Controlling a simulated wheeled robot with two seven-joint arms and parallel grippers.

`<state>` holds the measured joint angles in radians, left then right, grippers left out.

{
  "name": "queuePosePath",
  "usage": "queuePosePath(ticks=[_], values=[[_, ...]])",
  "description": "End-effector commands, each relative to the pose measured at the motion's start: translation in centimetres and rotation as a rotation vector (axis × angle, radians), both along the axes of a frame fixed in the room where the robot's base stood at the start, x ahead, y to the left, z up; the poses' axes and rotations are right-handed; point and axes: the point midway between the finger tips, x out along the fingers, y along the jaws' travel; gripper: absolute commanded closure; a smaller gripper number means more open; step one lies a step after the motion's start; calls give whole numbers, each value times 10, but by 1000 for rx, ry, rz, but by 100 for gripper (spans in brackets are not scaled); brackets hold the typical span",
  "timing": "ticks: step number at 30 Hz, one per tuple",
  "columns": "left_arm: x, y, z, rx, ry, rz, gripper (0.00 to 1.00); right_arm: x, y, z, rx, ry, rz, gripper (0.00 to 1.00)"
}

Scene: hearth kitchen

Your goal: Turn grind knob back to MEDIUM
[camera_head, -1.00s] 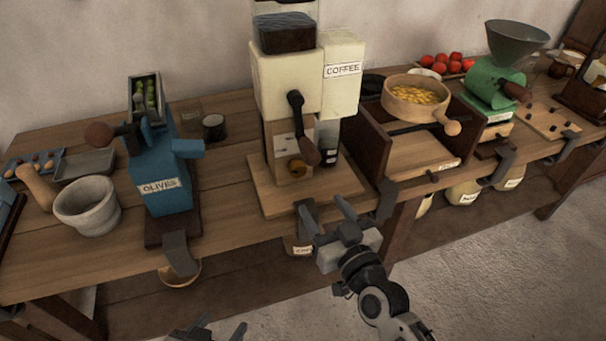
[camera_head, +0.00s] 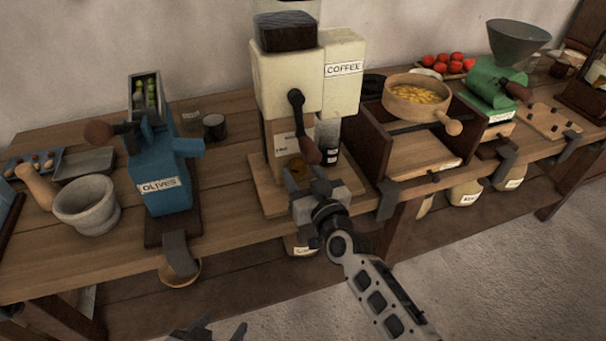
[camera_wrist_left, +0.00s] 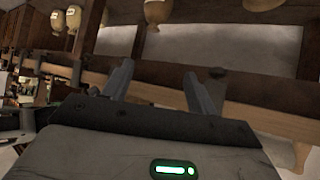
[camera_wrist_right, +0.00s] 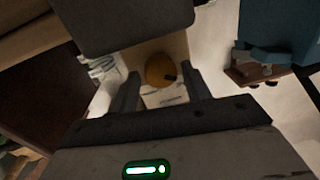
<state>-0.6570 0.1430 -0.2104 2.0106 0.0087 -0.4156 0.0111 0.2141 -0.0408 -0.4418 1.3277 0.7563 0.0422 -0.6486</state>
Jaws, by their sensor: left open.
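The cream coffee grinder (camera_head: 285,80) stands mid-table with a COFFEE label and a dark crank. Its round brass grind knob (camera_head: 297,167) sits low on the wooden front, partly covered by my right gripper. My right gripper (camera_head: 306,177) is open in front of it. In the right wrist view the knob (camera_wrist_right: 158,68) shows between the two open fingers, with a dark pointer mark toward its lower right. Pale labels around it are too blurred to read. My left gripper (camera_head: 222,327) is open and empty at the bottom edge, below the table.
A blue olive press (camera_head: 168,180) stands left of the grinder, beside a stone mortar (camera_head: 88,205). A dark jar (camera_head: 327,150) stands right behind the knob area. A wooden frame with a sieve (camera_head: 415,97) is to the right. The grinder's crank handle (camera_head: 311,152) hangs just above my right gripper.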

Motion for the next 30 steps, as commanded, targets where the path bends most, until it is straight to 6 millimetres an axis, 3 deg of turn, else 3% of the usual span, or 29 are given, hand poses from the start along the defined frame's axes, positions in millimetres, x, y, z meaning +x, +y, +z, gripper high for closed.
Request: queuePosePath(ticks=[1, 3, 14, 30], values=[[1, 0, 0, 1, -1, -1, 42, 0, 0, 0, 0, 0, 0, 68], [1, 0, 1, 0, -2, -1, 42, 0, 0, 0, 0, 0, 0, 87], [1, 0, -2, 0, -4, 0, 42, 0, 0, -1, 39, 13, 0, 87], [1, -3, -10, -8, -6, -6, 42, -1, 0, -3, 389, 126, 1, 87]])
